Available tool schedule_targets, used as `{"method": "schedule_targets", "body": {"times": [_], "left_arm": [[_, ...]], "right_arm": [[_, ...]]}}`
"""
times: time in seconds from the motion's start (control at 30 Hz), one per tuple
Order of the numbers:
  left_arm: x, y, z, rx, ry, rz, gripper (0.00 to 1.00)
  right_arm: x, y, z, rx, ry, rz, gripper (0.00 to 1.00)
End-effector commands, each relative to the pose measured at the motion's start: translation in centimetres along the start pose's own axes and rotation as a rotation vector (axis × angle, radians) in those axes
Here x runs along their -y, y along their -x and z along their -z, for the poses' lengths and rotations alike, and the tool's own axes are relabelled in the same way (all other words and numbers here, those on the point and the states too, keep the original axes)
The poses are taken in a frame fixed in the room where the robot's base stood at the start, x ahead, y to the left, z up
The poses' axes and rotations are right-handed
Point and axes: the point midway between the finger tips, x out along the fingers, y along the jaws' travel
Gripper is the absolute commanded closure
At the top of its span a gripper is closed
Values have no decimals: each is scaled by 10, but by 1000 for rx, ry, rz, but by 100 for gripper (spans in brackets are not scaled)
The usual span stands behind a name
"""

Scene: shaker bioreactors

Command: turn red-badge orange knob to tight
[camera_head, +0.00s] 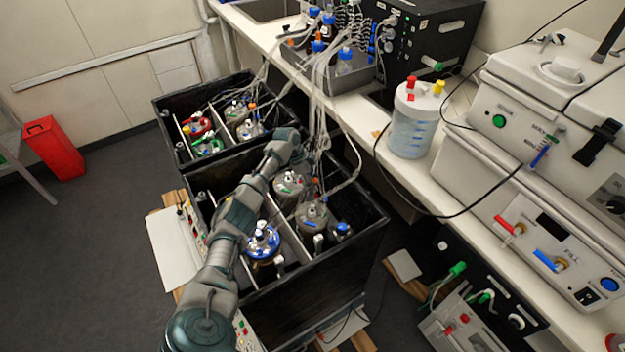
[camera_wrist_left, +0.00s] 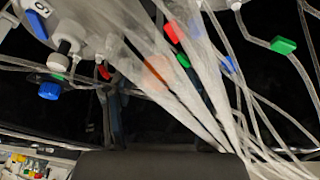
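My left gripper (camera_head: 308,157) reaches over the nearer black shaker box, among hanging clear tubes that partly hide it. In the left wrist view, its two dark fingers (camera_wrist_left: 157,95) stand apart, with tubing running across between them. A blurred orange round shape (camera_wrist_left: 158,68), possibly the knob, shows through the clear tubing between the fingers, near their tips. I cannot tell whether the fingers touch it. A red clip (camera_wrist_left: 172,32) sits just above it on a tube. No red badge can be made out clearly. My right gripper is not in view.
The nearer shaker box (camera_head: 300,318) holds several lidded vessels, one with a blue ring (camera_head: 263,242). A second box (camera_head: 168,105) stands behind it. Tubes run to a bottle tray (camera_head: 325,82) on the white bench. A blue valve knob (camera_wrist_left: 49,91) hangs at left in the wrist view.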

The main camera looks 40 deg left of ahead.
Motion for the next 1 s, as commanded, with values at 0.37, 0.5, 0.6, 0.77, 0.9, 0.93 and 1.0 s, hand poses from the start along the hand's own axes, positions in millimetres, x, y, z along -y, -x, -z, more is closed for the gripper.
{"method": "schedule_targets", "body": {"times": [0.37,0.5,0.6,0.77,0.9,0.93,1.0], "left_arm": [[0,14,1,-2,0,4,43],[1,42,1,-2,-1,5,43],[2,65,0,-2,1,4,43],[2,97,0,-2,0,2,43],[3,113,0,-2,0,0,43],[3,115,0,-2,0,0,43],[3,118,0,-2,1,0,43]], "right_arm": [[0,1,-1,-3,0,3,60],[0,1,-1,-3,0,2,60],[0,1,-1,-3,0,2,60],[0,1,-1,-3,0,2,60],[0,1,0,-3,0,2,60],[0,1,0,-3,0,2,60],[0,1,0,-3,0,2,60]]}}
